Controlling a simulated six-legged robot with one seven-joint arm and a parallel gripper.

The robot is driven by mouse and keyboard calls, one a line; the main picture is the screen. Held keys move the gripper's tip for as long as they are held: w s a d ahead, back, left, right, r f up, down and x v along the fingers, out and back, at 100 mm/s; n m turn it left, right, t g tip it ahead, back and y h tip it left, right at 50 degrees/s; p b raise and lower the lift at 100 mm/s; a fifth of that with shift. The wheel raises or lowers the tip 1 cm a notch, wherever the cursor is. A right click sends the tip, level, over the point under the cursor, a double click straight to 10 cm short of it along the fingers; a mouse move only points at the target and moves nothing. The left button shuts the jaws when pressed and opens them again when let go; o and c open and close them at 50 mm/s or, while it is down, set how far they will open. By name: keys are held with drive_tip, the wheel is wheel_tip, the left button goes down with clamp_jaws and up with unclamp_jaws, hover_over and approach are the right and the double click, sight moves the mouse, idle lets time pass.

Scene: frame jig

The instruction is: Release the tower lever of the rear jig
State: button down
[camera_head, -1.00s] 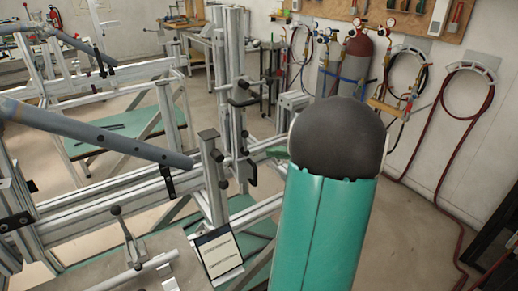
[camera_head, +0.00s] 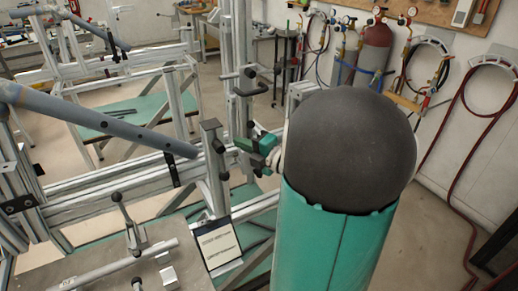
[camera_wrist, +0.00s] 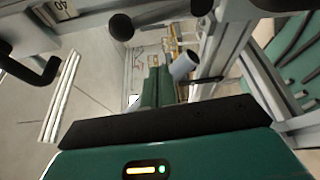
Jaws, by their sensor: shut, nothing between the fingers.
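The jig's upright metal tower (camera_head: 236,60) stands at the centre of the head view, with black lever handles (camera_head: 252,90) on its side. I cannot tell which handle is the tower lever. My gripper (camera_head: 247,143) is below these handles, beside the tower's lower part; my arm partly hides it. In the wrist view, my green fingers (camera_wrist: 157,84) are together and hold nothing. A black knob (camera_wrist: 121,27) and a black bent handle (camera_wrist: 45,72) show beyond them, apart from the fingertips.
A grey tube (camera_head: 100,122) crosses the near frame to a short post (camera_head: 212,150). A clamp (camera_head: 130,225) and a label card (camera_head: 218,243) are at the front. Gas cylinders (camera_head: 375,48) and hoses line the back wall. Open floor lies at the right.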

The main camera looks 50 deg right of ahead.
sight(252, 137)
drive_tip(key=d, duration=0.3)
drive_tip(key=shift+w+d+r, duration=0.15)
drive_tip(key=shift+w+d, duration=0.2)
drive_tip(key=shift+d, duration=0.05)
drive_tip(key=shift+d, duration=0.1)
drive_tip(key=shift+s+d+r+m, duration=0.1)
drive_tip(key=shift+s+d+m, duration=0.15)
drive_tip(key=shift+d+m, duration=0.45)
